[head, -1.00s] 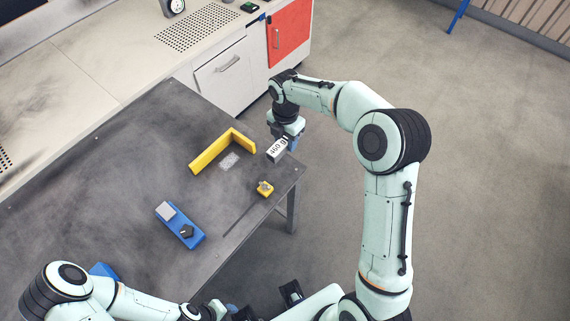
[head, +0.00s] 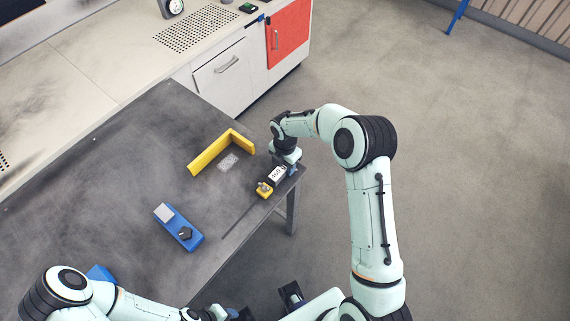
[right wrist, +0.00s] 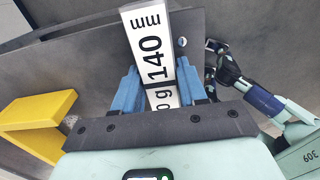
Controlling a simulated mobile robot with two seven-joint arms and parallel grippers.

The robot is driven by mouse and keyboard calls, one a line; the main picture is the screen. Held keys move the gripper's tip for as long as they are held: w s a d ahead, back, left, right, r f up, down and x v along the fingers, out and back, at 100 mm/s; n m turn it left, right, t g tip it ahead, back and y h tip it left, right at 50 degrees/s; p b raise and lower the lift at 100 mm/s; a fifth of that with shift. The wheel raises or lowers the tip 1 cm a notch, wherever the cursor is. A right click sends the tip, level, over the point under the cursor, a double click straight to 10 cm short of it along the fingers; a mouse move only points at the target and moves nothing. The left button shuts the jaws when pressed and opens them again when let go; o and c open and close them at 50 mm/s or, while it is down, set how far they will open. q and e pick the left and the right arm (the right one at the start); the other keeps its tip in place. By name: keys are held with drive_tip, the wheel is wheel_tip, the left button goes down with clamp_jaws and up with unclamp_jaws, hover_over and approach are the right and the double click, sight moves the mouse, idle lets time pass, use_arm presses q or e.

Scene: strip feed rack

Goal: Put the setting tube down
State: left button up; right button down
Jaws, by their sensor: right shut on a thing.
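The setting tube is a white piece with dark end faces and black lettering (head: 277,174). In the right wrist view the tube (right wrist: 150,50) reads "140" and "mm". My right gripper (head: 289,168) is shut on it; its blue fingers press the tube's sides in the right wrist view. The tube is at the table's right corner, close beside a small yellow block with a metal knob (head: 264,189). I cannot tell whether the tube touches the table. My left gripper (head: 229,313) is at the bottom edge of the head view, partly cut off, its jaws unclear.
The middle left of the table is clear. A counter (head: 120,60) runs behind.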

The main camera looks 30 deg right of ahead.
drive_tip(key=shift+r, duration=0.1)
drive_tip(key=c, duration=0.6)
unclamp_jaws()
wheel_tip(320, 180, up, 12)
drive_tip(key=shift+p, duration=0.4)
